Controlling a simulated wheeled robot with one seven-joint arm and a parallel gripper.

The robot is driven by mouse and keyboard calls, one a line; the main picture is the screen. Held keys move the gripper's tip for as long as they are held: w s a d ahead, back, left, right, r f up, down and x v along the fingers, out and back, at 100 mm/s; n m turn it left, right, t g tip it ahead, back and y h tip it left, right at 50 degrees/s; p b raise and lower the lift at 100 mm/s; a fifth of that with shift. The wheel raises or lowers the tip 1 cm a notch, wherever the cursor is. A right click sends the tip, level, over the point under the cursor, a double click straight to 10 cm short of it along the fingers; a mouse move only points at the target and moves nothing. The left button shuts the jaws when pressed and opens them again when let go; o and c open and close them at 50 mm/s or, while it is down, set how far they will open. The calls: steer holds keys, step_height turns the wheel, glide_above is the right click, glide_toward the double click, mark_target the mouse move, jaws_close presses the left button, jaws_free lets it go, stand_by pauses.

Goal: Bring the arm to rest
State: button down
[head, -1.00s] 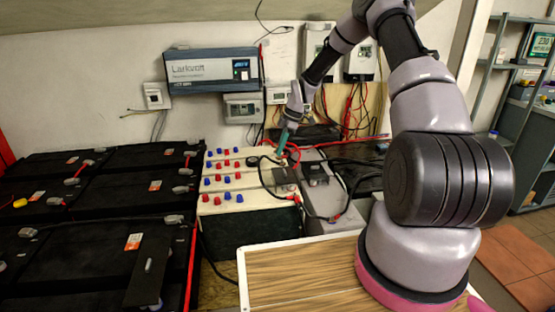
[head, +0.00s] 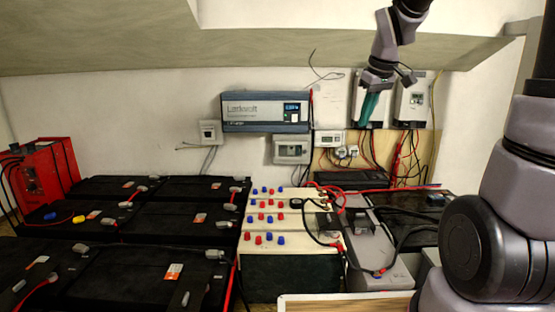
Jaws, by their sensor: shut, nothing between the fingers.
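My arm comes in from the right side of the head view. My gripper (head: 370,108) hangs from the upper right with its green fingers pointing down. It is shut and empty, in front of the wall boxes and above the batteries, touching nothing that I can make out. Parts of my arm's middle run out of the top of the picture.
Below stand a cream battery (head: 291,246) with red and blue caps and a grey battery (head: 377,250) with cables. Black batteries (head: 165,225) fill the left, with a red unit (head: 45,172) behind. An inverter (head: 266,112) and a white wall box (head: 411,101) hang on the wall.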

steer(key=s+r+m+t, duration=0.1)
steer(key=s+r+m, duration=0.2)
steer(key=s, duration=0.6)
steer(key=s+d+r+m+t+y, duration=0.1)
steer(key=s+r+m+t, duration=0.1)
steer(key=s+m, duration=0.4)
steer(key=s+r, duration=0.1)
steer(key=s, duration=0.2)
steer(key=shift+s+d, duration=0.2)
steer(key=shift+s, duration=0.05)
steer(key=shift+r, duration=0.1)
